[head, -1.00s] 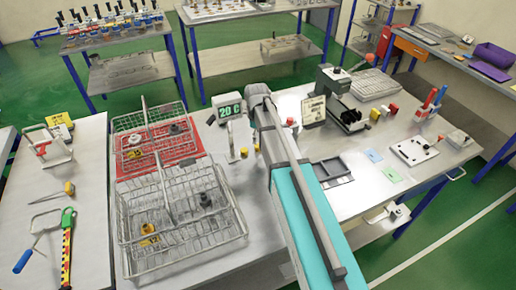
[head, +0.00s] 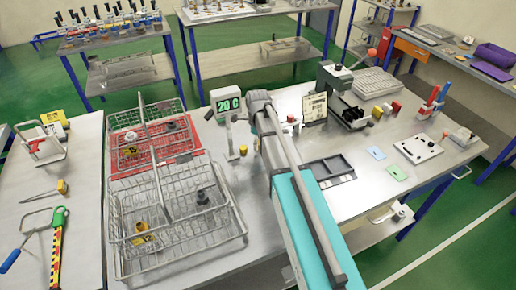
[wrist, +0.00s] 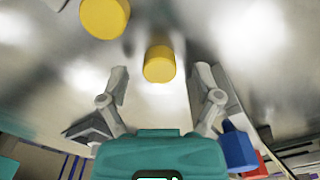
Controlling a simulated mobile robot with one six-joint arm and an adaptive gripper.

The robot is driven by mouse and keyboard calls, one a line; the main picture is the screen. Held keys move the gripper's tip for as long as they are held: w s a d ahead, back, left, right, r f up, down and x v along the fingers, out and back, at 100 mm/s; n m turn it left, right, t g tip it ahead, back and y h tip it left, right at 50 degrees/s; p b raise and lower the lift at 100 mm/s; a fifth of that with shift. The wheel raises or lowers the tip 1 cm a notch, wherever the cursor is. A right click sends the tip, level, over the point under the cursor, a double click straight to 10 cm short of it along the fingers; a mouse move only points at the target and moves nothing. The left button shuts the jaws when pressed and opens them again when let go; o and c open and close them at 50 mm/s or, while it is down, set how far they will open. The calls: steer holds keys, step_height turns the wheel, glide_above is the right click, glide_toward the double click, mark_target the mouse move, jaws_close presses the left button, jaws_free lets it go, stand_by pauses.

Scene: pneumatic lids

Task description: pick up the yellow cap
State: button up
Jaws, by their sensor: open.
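In the wrist view a yellow cap (wrist: 159,64), round and plain, stands on the shiny metal table top. It lies ahead of my gripper (wrist: 160,80), near the middle line between the fingertips. The fingers are spread apart and nothing is held. A second, larger-looking yellow round piece (wrist: 105,17) shows at the upper left of the wrist view, and I cannot tell whether it is also a cap. In the head view a small yellow piece (head: 243,150) shows just left of my arm.
Wire baskets (head: 125,225) with small parts stand left of my arm. A green display reading 20 C (head: 228,104) stands behind the yellow piece. A dark tray (head: 331,168) and a bench machine (head: 337,85) are to the right. Bare table lies between the baskets and my arm.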

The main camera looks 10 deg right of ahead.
steer(key=shift+f, duration=0.35)
stand_by(0.4)
steer(key=c, duration=0.8)
